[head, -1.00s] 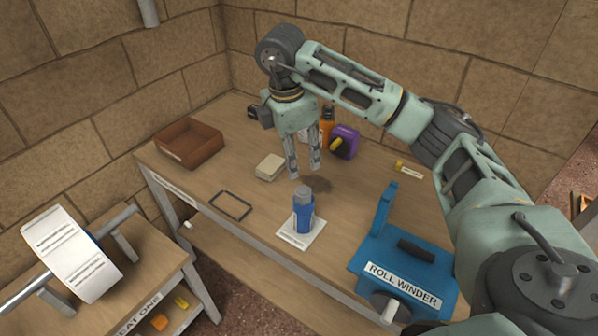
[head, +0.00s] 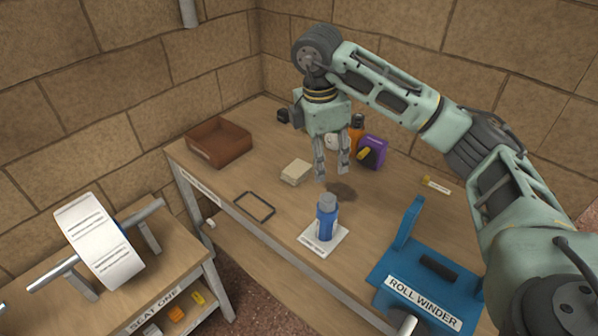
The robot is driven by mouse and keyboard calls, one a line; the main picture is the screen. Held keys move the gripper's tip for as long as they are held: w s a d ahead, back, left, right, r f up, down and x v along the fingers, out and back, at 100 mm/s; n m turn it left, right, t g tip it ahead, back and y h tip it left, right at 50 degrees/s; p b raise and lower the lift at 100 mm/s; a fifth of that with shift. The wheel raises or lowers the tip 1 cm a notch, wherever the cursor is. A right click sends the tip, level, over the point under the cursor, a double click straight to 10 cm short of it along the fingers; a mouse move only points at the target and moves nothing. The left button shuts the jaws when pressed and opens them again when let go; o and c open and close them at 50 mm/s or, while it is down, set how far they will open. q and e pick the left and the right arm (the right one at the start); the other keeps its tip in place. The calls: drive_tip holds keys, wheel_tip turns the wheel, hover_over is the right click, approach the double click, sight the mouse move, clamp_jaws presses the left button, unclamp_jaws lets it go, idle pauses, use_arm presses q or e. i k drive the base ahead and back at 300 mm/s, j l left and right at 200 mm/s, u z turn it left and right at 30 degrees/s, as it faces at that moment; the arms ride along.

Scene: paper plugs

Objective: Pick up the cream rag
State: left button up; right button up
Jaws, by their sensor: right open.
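The cream rag (head: 296,172) is a small folded pad lying on the wooden table, left of my right gripper. My right gripper (head: 333,177) points straight down above the table, with its two fingers apart and nothing between them. It is to the right of the rag and not touching it. My left gripper does not show.
A brown tray (head: 218,150) stands at the back left, and a thin black frame (head: 254,207) lies near the front edge. A blue bottle (head: 326,218) stands on a white card in front. The blue roll winder (head: 428,279) is at right. Purple (head: 374,151) and orange items stand behind the gripper.

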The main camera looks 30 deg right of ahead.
sight(298, 171)
drive_tip(key=i+j+z, duration=0.3)
drive_tip(key=i, duration=0.3)
drive_tip(key=i+j+z, duration=0.3)
drive_tip(key=i+j, duration=0.25)
